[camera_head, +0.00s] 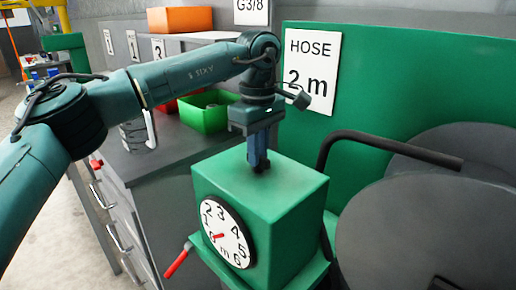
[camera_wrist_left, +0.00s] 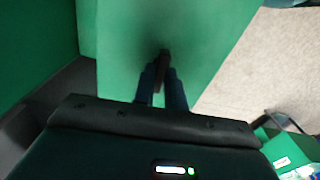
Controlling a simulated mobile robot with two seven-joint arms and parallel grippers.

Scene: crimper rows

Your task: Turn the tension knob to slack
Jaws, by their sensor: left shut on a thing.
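My left gripper (camera_head: 260,167) points straight down onto the top of a green box-shaped housing (camera_head: 290,182). Its blue-grey fingers are close together, and they also show in the left wrist view (camera_wrist_left: 162,82). They are shut on a small dark piece, seemingly the tension knob (camera_wrist_left: 163,58), on the green top. The fingers hide much of it, so I cannot read its setting or any slack marking. My right gripper is not in view.
A white length dial (camera_head: 228,232) with a red pointer is on the housing's front. A red-handled lever (camera_head: 177,263) sticks out at lower left. A black bent bar (camera_head: 385,137) and grey discs (camera_head: 430,225) stand at right. A green bin (camera_head: 207,113) sits on the bench behind.

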